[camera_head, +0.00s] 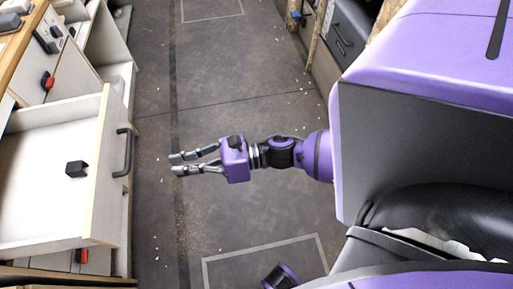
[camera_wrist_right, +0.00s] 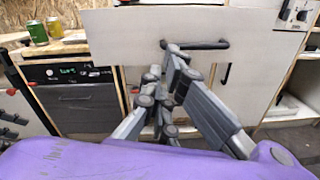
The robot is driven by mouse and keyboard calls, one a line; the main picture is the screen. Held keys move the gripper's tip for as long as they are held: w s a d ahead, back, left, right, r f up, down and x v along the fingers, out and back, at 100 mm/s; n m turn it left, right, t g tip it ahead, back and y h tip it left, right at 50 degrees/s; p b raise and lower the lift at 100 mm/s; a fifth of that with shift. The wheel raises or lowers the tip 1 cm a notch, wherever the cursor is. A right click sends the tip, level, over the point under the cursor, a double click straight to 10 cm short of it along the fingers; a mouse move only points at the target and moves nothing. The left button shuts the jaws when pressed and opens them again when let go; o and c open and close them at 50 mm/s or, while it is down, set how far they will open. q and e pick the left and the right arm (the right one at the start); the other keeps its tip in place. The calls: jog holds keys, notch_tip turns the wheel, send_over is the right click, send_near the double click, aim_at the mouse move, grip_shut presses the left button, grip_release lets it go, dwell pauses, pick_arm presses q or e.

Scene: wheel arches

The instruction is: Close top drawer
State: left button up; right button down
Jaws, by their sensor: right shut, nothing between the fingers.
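The top drawer (camera_head: 98,175) stands pulled out at the left of the head view, with a pale front and a black bar handle (camera_head: 122,152). A small black object (camera_head: 76,168) lies inside it. My right gripper (camera_head: 175,164) is shut and empty, pointing left at the drawer front with a gap of floor between them. In the right wrist view, the drawer front (camera_wrist_right: 130,35) and its handle (camera_wrist_right: 195,45) are ahead of my right gripper (camera_wrist_right: 168,70), whose fingers overlap the handle in the picture. My left gripper is not in view.
A cabinet with a wooden top and red and black catches (camera_head: 47,80) stands beyond the drawer. A dark oven-like unit (camera_wrist_right: 80,100) and two cans (camera_wrist_right: 45,30) show in the wrist view. The dark floor (camera_head: 225,80) between the cabinets is clear.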

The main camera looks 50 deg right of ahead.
jog(key=n, duration=0.2)
jog(key=n+p, duration=0.1)
jog(key=p, duration=0.1)
send_near(112, 183)
jog(key=shift+g+y, duration=0.3)
jog(key=shift+y, duration=0.1)
jog(key=x, duration=0.6)
jog(key=shift+w+a, duration=0.1)
jog(key=shift+w, duration=0.2)
jog(key=shift+w+a, duration=0.1)
jog(key=shift+a, duration=0.05)
